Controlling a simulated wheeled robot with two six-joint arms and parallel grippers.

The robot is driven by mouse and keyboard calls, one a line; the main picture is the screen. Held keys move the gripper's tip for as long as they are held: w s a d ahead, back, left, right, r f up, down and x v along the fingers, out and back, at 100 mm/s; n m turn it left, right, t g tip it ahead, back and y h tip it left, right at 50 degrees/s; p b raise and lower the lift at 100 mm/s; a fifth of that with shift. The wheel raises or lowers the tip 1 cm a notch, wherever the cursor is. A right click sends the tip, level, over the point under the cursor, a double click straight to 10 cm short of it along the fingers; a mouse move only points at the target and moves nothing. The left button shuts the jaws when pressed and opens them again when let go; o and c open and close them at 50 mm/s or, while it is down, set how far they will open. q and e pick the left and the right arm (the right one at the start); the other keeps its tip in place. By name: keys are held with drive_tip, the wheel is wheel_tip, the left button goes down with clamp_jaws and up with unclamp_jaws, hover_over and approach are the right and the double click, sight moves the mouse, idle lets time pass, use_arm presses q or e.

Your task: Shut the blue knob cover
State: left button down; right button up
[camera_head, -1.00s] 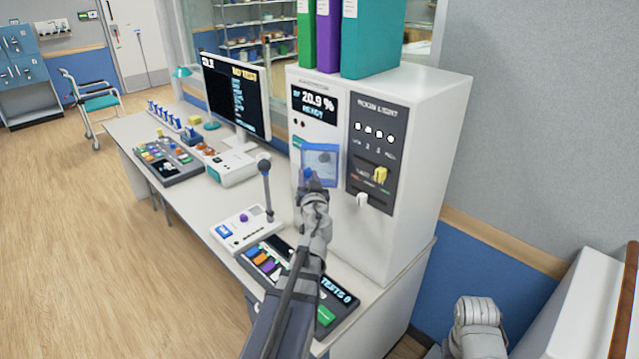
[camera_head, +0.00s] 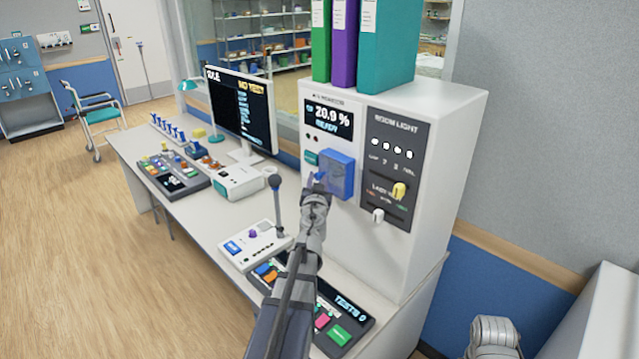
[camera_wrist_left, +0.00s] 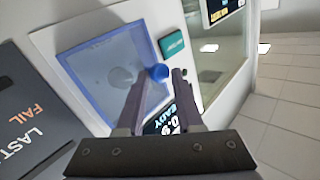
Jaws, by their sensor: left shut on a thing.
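The blue translucent knob cover (camera_head: 340,176) is on the front of the white cabinet (camera_head: 400,255), left of the dark room light panel. It looks like a box lying against the cabinet face. In the left wrist view the cover (camera_wrist_left: 100,62) has a blue rim, and a pale round knob (camera_wrist_left: 122,77) shows through it. A small blue tab (camera_wrist_left: 157,73) sits at the cover's edge. My left gripper (camera_head: 320,184) is at the cover's left edge; in the left wrist view its fingers (camera_wrist_left: 160,80) are on either side of the tab, shut on it.
The room light panel (camera_head: 393,165) has a yellow lever (camera_head: 398,191) and a white one (camera_head: 378,215) close to the cover's right. A stalk on a white box (camera_head: 275,205) and a button console (camera_head: 345,313) stand near my left arm.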

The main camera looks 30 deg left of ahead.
use_arm(q)
drive_tip(key=shift+w+a+r+y, duration=0.15)
drive_tip(key=shift+a+y, duration=0.15)
drive_tip(key=shift+a, duration=0.65)
drive_tip(key=c, duration=1)
unclamp_jaws()
drive_tip(key=shift+o, duration=1)
drive_tip(key=shift+s+a+r, duration=0.1)
drive_tip(key=shift+s+a, duration=0.05)
drive_tip(key=shift+s, duration=0.05)
drive_tip(key=shift+o, duration=1)
drive_tip(key=shift+s, duration=0.1)
